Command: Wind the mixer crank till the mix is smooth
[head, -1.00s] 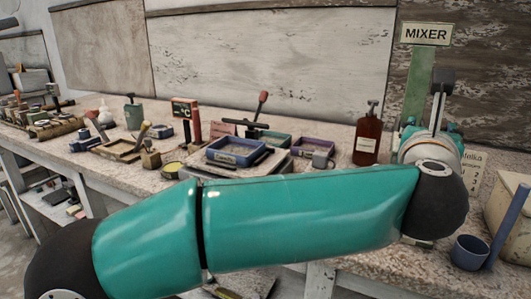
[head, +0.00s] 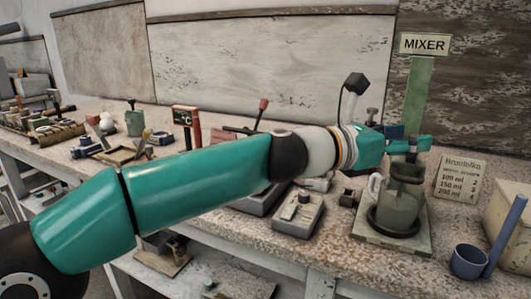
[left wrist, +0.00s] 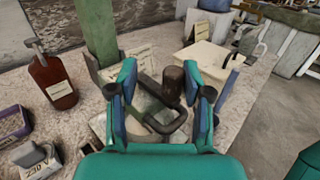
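The mixer (head: 398,208) is a grey-green vessel on a flat base at the right end of the bench, below the MIXER sign (head: 424,44). My left gripper (head: 405,140) is over its top and hides part of it. In the left wrist view the crank's dark upright knob (left wrist: 172,86) and bent bar show in the space between the two fingers of my left gripper (left wrist: 163,105). The fingers are spread, with gaps beside the knob. The mix inside the vessel is hidden. My right gripper is not in view.
A card with amounts (head: 461,178) stands right of the mixer. A blue cup (head: 468,261) and a pale box (head: 508,215) are near the right edge. A brown bottle (left wrist: 52,82) shows in the left wrist view. Trays and tools cover the bench leftward.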

